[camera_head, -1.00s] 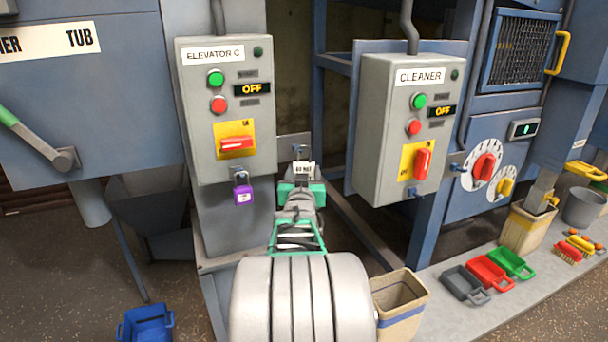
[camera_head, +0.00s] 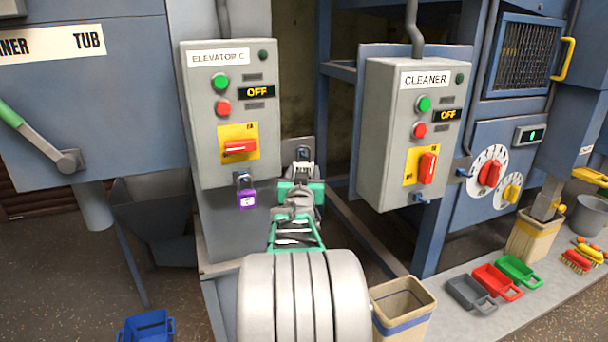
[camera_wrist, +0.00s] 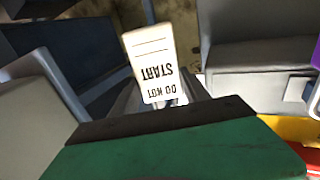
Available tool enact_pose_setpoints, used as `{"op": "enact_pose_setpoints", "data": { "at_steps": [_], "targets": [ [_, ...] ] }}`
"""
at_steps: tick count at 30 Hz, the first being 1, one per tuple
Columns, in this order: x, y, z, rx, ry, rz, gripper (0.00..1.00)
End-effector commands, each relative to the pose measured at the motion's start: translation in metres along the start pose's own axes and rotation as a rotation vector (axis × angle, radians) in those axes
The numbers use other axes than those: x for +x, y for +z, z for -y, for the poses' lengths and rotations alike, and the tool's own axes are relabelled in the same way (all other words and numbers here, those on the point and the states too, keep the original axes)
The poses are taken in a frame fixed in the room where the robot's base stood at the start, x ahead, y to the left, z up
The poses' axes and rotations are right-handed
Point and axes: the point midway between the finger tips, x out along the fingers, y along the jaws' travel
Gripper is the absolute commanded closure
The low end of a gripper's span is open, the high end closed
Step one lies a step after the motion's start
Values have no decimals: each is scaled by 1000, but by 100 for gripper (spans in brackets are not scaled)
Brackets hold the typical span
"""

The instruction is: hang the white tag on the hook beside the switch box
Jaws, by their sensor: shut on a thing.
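The white tag (camera_wrist: 152,65) is held at my gripper; in the wrist view its print reads "DO NOT START" upside down. In the head view the tag (camera_head: 302,168) shows small above the green fingers of my gripper (camera_head: 300,184). My gripper is shut on the tag's lettered end. The hook (camera_head: 302,153) is on a small grey plate at the right side of the switch box (camera_head: 220,110) labelled "ELEVATOR C". The tag is just below and in front of the hook in the head view; whether they touch I cannot tell.
A purple padlock (camera_head: 246,197) hangs under the switch box, left of my gripper. The CLEANER box (camera_head: 408,135) stands to the right, with a dark gap between. A beige bin (camera_head: 402,310) is low on the right.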

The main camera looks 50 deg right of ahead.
Motion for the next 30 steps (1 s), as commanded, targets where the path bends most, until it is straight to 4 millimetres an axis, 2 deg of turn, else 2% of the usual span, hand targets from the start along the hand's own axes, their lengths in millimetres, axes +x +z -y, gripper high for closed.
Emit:
{"op": "enact_pose_setpoints", "data": {
  "at_steps": [5,24,30],
  "targets": [
    [1,-4,1,2,-2,-8,87],
    [0,18,1,0,-2,4,87],
    [0,16,1,0,-2,2,87]
  ]
}}
